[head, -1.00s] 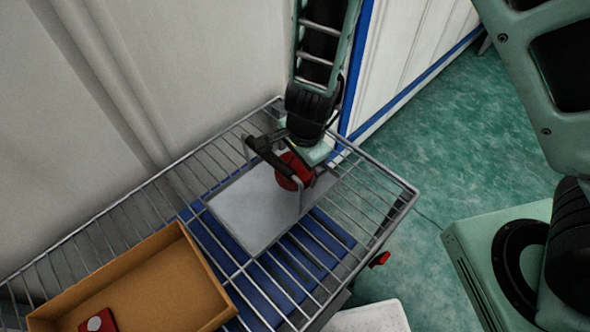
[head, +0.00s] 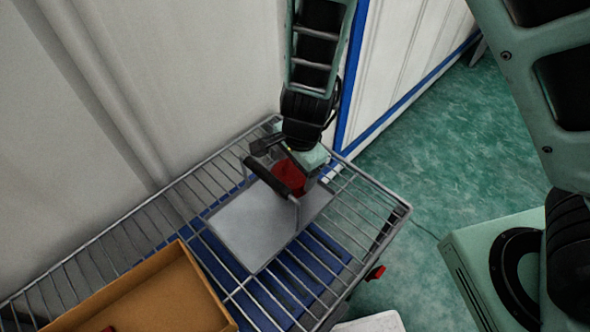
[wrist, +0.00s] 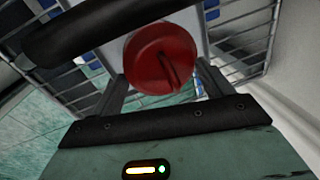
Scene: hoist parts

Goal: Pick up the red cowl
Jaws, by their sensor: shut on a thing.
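The red cowl (head: 289,177) is round, with a raised ridge across its face in the wrist view (wrist: 161,58). My gripper (head: 304,172) is at it from the back right, with a finger on each side in the wrist view (wrist: 160,80), shut on the cowl. The cowl is over the far end of a grey plate-like tray (head: 252,227) with a black bar handle (head: 268,176). The handle passes close in front of the cowl. My gripper hides part of the cowl, and I cannot tell whether it touches the tray.
The tray sits on a wire rack shelf (head: 365,190). An orange-brown open box (head: 165,290) is at the front left, with something red at its edge. A blue surface (head: 300,262) lies under the wires. A wall stands close behind; green floor is open at right.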

